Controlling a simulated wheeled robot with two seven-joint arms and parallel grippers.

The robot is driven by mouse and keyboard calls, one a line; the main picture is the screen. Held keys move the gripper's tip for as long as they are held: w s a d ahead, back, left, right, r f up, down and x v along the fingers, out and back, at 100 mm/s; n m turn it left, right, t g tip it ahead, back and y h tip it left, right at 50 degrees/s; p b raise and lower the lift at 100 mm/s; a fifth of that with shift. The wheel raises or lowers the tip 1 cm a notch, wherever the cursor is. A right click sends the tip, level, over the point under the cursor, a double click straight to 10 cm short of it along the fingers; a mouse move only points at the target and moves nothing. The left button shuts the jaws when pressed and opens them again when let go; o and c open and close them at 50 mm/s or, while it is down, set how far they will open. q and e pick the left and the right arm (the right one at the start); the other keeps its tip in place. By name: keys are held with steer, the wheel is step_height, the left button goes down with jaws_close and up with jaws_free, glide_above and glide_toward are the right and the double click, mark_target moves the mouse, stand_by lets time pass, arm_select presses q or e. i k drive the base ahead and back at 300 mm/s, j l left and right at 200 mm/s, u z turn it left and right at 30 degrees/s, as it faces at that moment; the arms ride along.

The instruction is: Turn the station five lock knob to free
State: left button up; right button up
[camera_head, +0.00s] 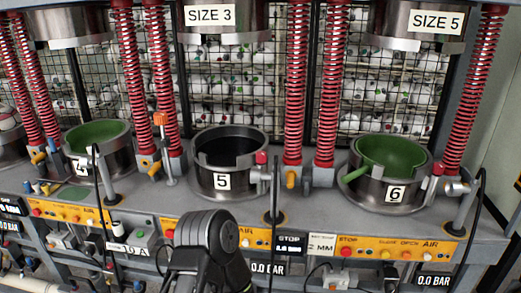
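Station five's round metal pot (218,190) with a "5" label stands in the middle, its inside dark. A red-topped knob (261,158) stands upright on a metal fitting (259,175) at the pot's right side. A yellow handle (291,179) sits a little further right, at the foot of a red spring. I cannot tell which of these is the lock knob or read its setting. A dark, rounded part of one of my arms rises at the bottom centre, below and in front of the pot. No gripper fingers show.
Pots four (123,160) and six (418,190), with green insides, stand left and right. Red springs and upper cylinders rise behind. A yellow control strip (330,246) with buttons runs along the front. Thin black hoses hang in front. A wire mesh holds many balls behind.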

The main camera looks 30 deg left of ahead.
mark_target(262, 156)
steer(key=j+z, duration=0.2)
steer(key=j, duration=0.2)
steer(key=k+j+z, duration=0.2)
steer(key=j, duration=0.2)
steer(key=j+z, duration=0.2)
steer(key=j, duration=0.15)
steer(key=k+j+z, duration=0.15)
steer(key=j, duration=0.2)
steer(key=k+j+z, duration=0.2)
steer(key=j, duration=0.15)
